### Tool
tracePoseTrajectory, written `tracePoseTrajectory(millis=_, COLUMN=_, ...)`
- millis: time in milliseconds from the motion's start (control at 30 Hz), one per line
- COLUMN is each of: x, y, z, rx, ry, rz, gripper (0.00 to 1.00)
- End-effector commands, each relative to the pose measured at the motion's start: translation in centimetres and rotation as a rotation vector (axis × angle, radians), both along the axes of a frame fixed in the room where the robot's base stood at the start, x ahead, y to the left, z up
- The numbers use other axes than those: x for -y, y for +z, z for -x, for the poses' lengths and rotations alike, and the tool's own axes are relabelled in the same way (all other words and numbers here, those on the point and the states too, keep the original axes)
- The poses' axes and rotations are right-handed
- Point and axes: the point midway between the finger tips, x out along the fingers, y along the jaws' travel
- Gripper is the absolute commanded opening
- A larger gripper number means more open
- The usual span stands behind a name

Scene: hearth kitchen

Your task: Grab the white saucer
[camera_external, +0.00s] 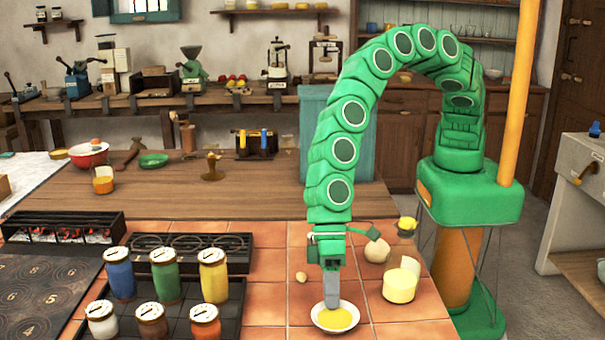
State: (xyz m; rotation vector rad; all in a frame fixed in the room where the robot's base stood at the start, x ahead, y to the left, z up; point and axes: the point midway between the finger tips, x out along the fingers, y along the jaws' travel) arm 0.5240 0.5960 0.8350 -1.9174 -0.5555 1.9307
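The white saucer (317,320) sits on the terracotta tile counter near the front edge of the picture. It holds something yellow (338,319) in its middle. My gripper (332,301) points straight down at the saucer, its grey fingers reaching the back part of the dish. The fingers look like one narrow shape from this side, so I cannot tell whether they are apart or closed, or whether they touch the rim.
A yellow cup-like container (400,288) stands close on the right, with a round beige object (376,250) behind it. A small egg-like object (301,277) lies to the left. Several lidded jars (213,276) stand in a dark rack (240,303) further left.

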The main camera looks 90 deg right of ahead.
Motion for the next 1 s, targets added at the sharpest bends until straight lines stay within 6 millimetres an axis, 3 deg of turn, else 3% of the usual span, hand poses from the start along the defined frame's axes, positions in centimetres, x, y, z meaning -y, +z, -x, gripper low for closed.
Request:
tracePoseTrajectory(millis=567, x=0.0, y=0.5, z=-0.1, rx=0.000, ry=-0.001, rz=0.000, gripper=0.00)
tracePoseTrajectory(millis=1000, x=0.0, y=7.6, z=-0.1, rx=0.004, ry=0.000, rz=-0.001, gripper=0.00)
